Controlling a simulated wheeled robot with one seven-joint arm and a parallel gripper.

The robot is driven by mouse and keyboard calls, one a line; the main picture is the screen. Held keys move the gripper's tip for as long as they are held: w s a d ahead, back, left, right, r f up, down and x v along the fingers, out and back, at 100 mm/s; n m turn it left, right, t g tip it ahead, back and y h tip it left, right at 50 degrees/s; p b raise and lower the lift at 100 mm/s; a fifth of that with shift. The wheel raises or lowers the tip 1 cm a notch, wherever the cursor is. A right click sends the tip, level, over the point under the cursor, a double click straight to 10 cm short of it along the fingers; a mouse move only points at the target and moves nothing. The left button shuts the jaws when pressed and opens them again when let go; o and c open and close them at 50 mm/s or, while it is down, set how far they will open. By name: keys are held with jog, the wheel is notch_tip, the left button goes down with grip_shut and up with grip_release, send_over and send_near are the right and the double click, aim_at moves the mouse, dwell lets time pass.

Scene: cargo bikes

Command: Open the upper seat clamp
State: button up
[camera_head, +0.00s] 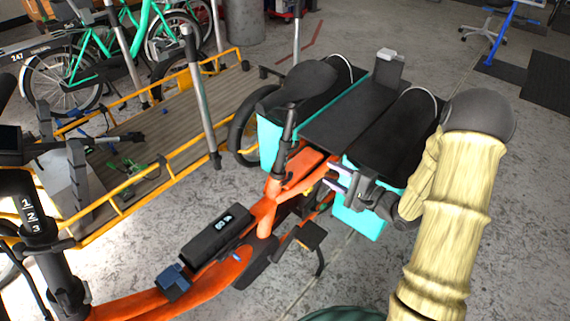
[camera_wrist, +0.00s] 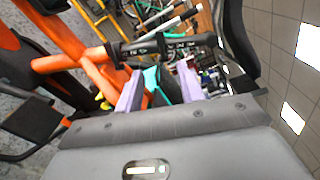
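The orange bike's black seat post (camera_head: 287,130) rises from its orange frame tube to a dark saddle (camera_head: 305,82). In the wrist view the seat post (camera_wrist: 145,47) crosses sideways from the orange tube (camera_wrist: 65,62) at left toward the saddle (camera_wrist: 236,45) at right. Dark collar-like fittings show along the post; which is the upper seat clamp, and its lever state, I cannot tell. My gripper (camera_head: 332,177) is right of the post, pointing left toward it. In the wrist view its pale purple fingers (camera_wrist: 160,88) are apart, with nothing visibly held between them.
Teal-sided rear carrier with dark pads (camera_head: 352,107) stands right beside the post and close behind my gripper. A black battery (camera_head: 215,237) sits on the orange frame. A yellow-railed cargo platform (camera_head: 175,115) is at left. Open floor lies at lower centre.

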aim_at(291, 152)
jog(key=shift+s+f+y, duration=0.15)
jog(key=shift+s+y, duration=0.1)
jog(key=shift+y, duration=0.05)
jog(key=b+x, duration=0.3)
jog(key=x, duration=1.4)
jog(key=shift+w+a, duration=0.15)
jog(key=shift+a, duration=0.1)
grip_shut()
